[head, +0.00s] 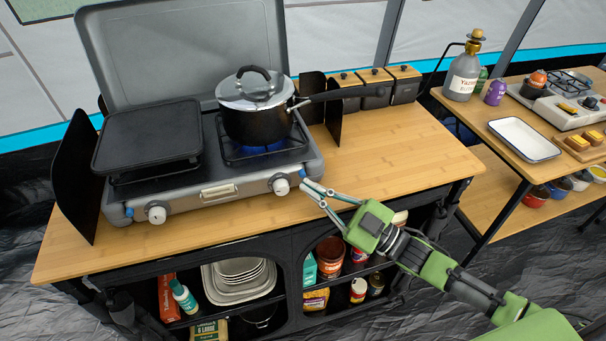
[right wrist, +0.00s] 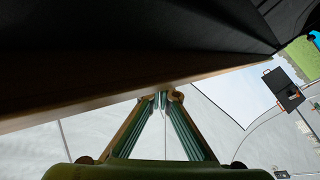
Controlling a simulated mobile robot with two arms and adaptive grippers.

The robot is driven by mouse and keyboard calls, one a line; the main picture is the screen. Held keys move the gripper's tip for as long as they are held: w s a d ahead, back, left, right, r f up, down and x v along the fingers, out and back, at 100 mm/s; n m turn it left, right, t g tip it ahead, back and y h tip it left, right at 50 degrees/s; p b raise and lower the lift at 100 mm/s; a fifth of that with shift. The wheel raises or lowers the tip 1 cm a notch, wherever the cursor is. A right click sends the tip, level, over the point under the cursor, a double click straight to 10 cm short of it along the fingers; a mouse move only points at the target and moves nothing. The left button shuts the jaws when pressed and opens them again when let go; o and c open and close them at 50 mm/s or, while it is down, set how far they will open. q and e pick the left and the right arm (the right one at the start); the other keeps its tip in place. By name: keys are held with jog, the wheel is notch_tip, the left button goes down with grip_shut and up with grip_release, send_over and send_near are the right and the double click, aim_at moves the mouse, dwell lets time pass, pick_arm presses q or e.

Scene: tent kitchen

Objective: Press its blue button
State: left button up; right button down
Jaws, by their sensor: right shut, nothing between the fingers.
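A grey two-burner camp stove (head: 215,196) stands on the wooden counter with its lid raised. Its front has a white left knob (head: 156,214) and a white right knob (head: 281,185). A small blue spot, which looks like a button (head: 129,212), shows left of the left knob. Another blue spot (head: 302,172) shows right of the right knob, close to my right gripper's tips. My right gripper (head: 306,184) is shut and empty; whether it touches the stove is unclear. Its fingers also meet in the right wrist view (right wrist: 162,98). My left gripper is out of view.
A lidded black pot (head: 255,120) sits on the right burner over a blue flame (head: 265,148), its handle pointing right. A black griddle (head: 148,135) covers the left burner. The counter (head: 400,150) is bare right of the stove. Shelves below hold dishes and groceries.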

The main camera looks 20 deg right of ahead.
jog(key=s+p, duration=0.2)
jog(key=s, duration=0.3)
jog(key=shift+d, duration=0.1)
dwell(0.7)
